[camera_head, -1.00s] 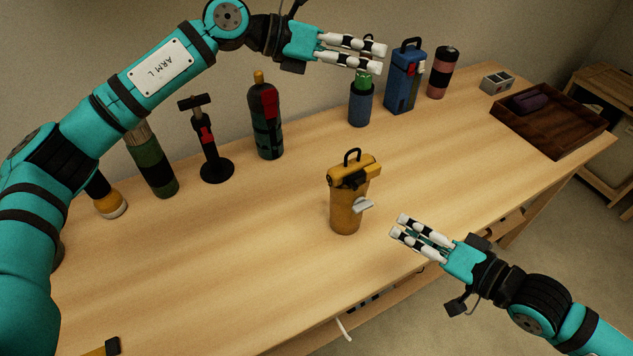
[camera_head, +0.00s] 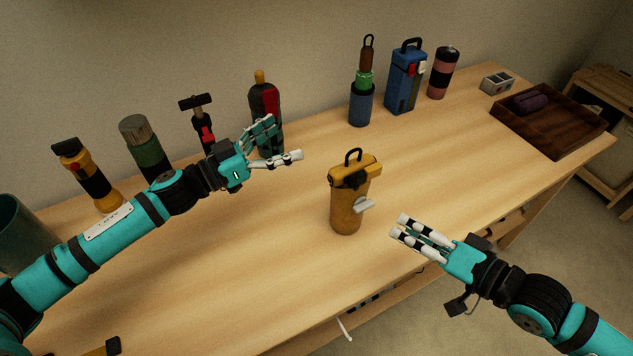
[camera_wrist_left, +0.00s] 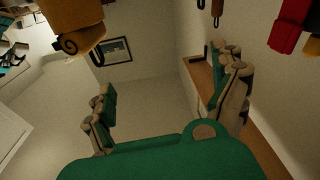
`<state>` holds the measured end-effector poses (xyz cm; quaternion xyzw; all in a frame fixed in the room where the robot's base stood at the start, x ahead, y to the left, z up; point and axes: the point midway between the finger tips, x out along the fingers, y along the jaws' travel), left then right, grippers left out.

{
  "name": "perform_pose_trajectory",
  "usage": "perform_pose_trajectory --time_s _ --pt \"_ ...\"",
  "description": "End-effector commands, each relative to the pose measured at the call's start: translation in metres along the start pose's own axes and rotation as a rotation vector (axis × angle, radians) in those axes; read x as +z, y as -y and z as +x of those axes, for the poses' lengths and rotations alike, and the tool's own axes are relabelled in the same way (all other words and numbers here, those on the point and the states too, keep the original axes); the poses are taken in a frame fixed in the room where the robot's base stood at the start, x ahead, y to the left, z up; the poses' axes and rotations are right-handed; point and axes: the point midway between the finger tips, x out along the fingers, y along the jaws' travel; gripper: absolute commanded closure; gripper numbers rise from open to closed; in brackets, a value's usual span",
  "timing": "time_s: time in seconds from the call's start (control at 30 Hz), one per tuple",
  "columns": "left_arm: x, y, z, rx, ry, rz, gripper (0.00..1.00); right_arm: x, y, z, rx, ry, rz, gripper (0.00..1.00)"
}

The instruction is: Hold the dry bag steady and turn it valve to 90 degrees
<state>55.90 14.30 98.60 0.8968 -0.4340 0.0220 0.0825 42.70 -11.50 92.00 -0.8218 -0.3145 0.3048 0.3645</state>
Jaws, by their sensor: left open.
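My right gripper (camera_head: 398,226) looks open and empty, just right of the bag near the lever, with a small gap.
The middle front-left tabletop is mostly clear.

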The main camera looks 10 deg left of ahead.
Motion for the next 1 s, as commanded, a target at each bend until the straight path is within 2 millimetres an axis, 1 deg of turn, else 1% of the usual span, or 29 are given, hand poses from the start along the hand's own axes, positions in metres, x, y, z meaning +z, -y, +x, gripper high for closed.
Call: perform_pose_trajectory --time_s 0.03,0.2,0.33,0.43,0.57,0.67,0.9,0.93,1.0 --pt "0.012 -0.014 0.005 0.028 0.021 0.012 0.05 0.0 0.0 0.0 0.0 0.0 0.0 0.62" --pt "0.046 -0.056 0.017 0.113 0.084 0.075 0.05 0.0 0.0 0.0 0.0 0.0 0.0 0.62" --pt "0.062 -0.077 0.02 0.155 0.112 0.106 0.05 0.0 0.0 0.0 0.0 0.0 0.0 0.62" --pt "0.07 -0.083 0.021 0.168 0.12 0.116 0.05 0.0 0.0 0.0 0.0 0.0 0.0 0.62" --pt "0.084 -0.082 0.02 0.169 0.122 0.117 0.05 0.0 0.0 0.0 0.0 0.0 0.0 0.62" --pt "0.101 -0.08 0.018 0.168 0.122 0.114 0.05 0.0 0.0 0.0 0.0 0.0 0.0 0.62" --pt "0.148 -0.073 0.013 0.166 0.122 0.113 0.05 0.0 0.0 0.0 0.0 0.0 0.0 0.62" --pt "0.148 -0.074 0.017 0.17 0.117 0.117 0.05 0.0 0.0 0.0 0.0 0.0 0.0 0.62" --pt "0.147 -0.077 0.034 0.171 0.116 0.12 0.05 0.0 0.0 0.0 0.0 0.0 0.0 0.62"
